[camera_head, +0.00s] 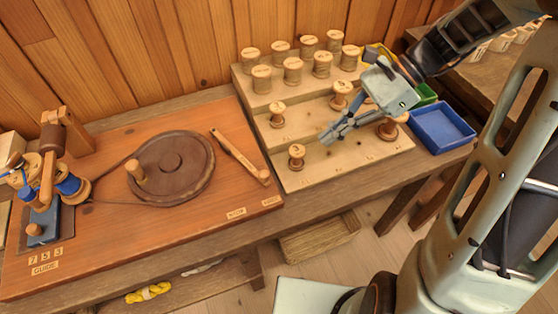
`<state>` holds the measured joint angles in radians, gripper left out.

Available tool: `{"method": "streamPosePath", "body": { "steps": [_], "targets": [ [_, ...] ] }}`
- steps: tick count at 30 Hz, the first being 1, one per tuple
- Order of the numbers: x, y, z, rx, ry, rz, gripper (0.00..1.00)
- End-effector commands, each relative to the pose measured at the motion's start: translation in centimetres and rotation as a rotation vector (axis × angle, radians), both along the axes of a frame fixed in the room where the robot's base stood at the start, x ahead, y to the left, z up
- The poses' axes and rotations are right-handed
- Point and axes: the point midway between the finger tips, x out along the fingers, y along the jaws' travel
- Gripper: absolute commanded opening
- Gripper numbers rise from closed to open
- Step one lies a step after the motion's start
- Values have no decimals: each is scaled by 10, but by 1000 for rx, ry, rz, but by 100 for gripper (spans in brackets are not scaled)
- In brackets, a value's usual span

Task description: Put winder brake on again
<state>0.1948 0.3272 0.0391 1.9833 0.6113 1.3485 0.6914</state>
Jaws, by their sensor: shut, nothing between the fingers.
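The winder stands on a reddish board (110,225) at the left, with a dark round wheel (188,160) and a crank knob (137,172). A light wooden lever (238,155), which looks like the brake, lies slanted just right of the wheel. Its upper end is close to the wheel rim; I cannot tell if it touches.
A stepped rack (345,172) holds several wooden spools right of the board; one small spool (296,157) stands at its left front. A blue bin (441,128) is farther right. A spindle with blue thread (68,185) is at far left.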

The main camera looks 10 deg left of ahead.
Motion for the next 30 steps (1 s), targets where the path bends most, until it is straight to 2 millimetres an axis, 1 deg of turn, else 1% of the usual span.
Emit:
{"method": "streamPosePath", "body": {
  "steps": [9, 14, 17, 27, 30],
  "targets": [
    [0, 1, -1, 0, 1, 1, 0],
    [-5, 9, -11, 1, 3, 3, 0],
    [-10, 19, -24, 0, 3, 6, 0],
    [-30, 63, -77, 0, 3, 4, 0],
    [-36, 78, -76, -2, -1, 5, 0]
  ]
}}
